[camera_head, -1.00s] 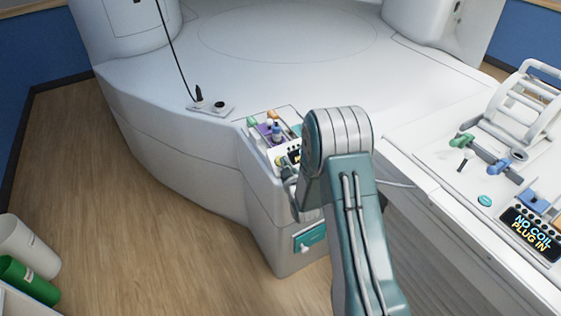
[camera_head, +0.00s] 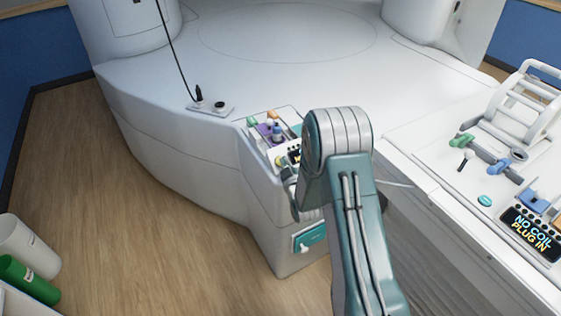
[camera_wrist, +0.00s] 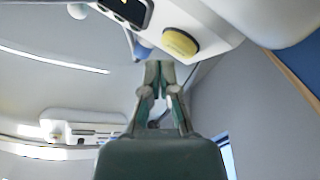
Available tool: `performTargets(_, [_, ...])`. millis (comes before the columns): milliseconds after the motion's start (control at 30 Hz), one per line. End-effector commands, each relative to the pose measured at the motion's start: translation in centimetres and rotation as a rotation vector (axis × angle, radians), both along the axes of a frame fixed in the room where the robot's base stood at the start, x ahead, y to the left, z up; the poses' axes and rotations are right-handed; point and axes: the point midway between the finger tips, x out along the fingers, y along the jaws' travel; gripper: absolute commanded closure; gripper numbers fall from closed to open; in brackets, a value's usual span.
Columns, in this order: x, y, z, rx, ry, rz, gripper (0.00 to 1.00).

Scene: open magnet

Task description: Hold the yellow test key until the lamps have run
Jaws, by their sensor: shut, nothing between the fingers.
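The yellow test key (camera_wrist: 180,42) is a round yellow button on the white console, in the upper middle of the wrist view.
The small console (camera_head: 262,185) carries coloured plugs and a teal latch (camera_head: 310,236) low on its front. A white bed (camera_head: 440,180) on the right has a panel (camera_head: 530,233) reading "NO COIL PLUG IN". A handset (camera_head: 211,106) lies on the white magnet base. Open floor lies at left.

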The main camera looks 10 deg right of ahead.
Motion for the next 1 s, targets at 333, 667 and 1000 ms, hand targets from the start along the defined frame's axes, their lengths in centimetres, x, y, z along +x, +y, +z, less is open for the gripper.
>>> performTargets(333, [0.01, 0.00, -0.01, 0.000, 0.000, 0.000, 1.00])
performTargets(667, [0.51, 0.15, -0.43, 0.000, 0.000, 0.000, 1.00])
performTargets(1000, [0.53, 0.15, -0.51, 0.000, 0.000, 0.000, 1.00])
